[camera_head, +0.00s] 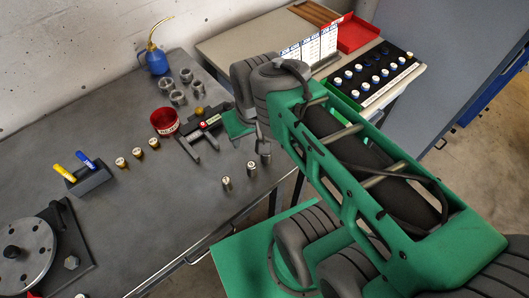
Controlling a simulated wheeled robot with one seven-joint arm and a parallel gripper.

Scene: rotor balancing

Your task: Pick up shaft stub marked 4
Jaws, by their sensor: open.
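Nothing shows held.
Several brass-topped pieces (137,153) stand left of a red bowl (164,121). Steel rings (178,97) and a blue oil can (157,60) lie behind. A rotor (25,250) is at front left. Bench is clear in front.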

